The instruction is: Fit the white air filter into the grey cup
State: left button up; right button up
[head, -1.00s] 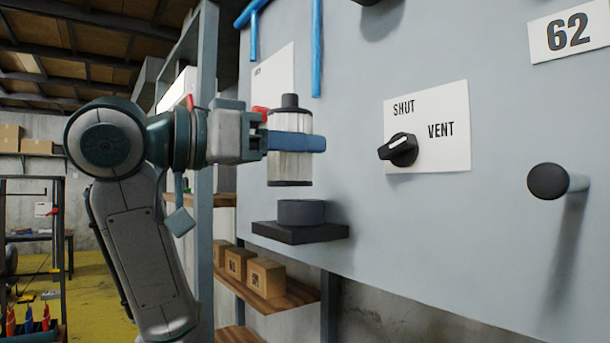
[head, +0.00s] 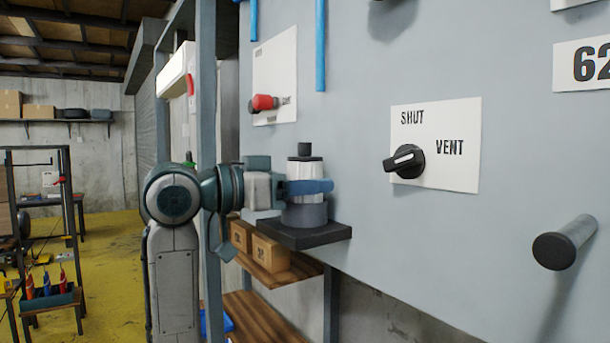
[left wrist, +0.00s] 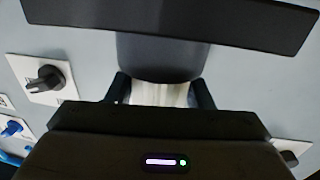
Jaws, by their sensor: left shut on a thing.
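The white air filter (head: 304,170) has a ribbed white body and a dark cap, and stands upright in the head view. My left gripper (head: 312,187) is shut on it, with blue fingers across its middle. The grey cup (head: 304,215) is directly below the fingers, on a dark bracket (head: 292,236) on the wall panel. The filter's lower end is hidden and appears to be inside the cup; how deep I cannot tell. In the left wrist view the white body (left wrist: 160,95) shows between the fingers and meets the cup (left wrist: 160,58). My right gripper is not in view.
The grey panel (head: 420,250) carries a black SHUT/VENT knob (head: 404,161), a red knob (head: 264,102) and a black-ended peg (head: 565,242) to the right. Shelves with cardboard boxes (head: 269,252) stand below and behind the bracket.

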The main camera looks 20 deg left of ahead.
pick_arm(q)
jog(key=shift+d, duration=0.1)
jog(key=shift+f, duration=0.3)
jog(key=o, duration=1)
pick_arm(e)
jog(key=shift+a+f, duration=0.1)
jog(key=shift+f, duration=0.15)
pick_arm(q)
jog(key=shift+r, duration=0.4)
jog(key=b+v, duration=0.6)
jog(key=v, duration=0.6)
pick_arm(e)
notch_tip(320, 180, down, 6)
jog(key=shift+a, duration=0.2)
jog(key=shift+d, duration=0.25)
